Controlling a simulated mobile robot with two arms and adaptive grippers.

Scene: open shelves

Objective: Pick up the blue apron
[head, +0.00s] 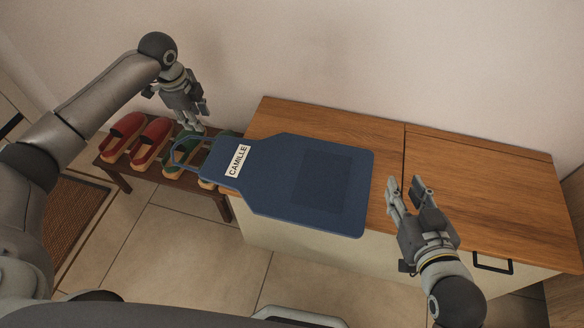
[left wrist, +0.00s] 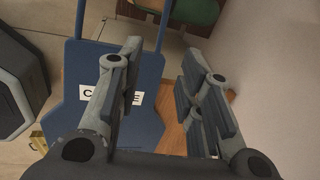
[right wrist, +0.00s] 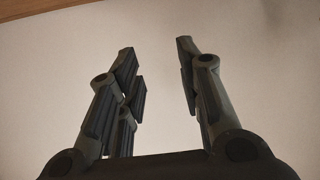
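The blue apron (head: 283,183) lies flat on the wooden cabinet top, its left end with the neck loop (head: 187,151) reaching out past the cabinet's left edge over the shoes. A white label reading CAMILLE (head: 238,161) is on its bib. My left gripper (head: 197,118) is open and empty above the shoe bench, just behind the neck loop. In the left wrist view the apron (left wrist: 83,70) shows below and beside the open fingers. My right gripper (head: 406,186) is open and empty, to the right of the apron's right end. The right wrist view shows only wall between its fingers (right wrist: 155,50).
A low dark bench (head: 120,172) holds red shoes (head: 152,137) and green shoes, partly hidden by the apron. The wooden cabinet top (head: 490,193) is clear on the right. A wall stands close behind. A brown mat (head: 75,217) lies on the tiled floor.

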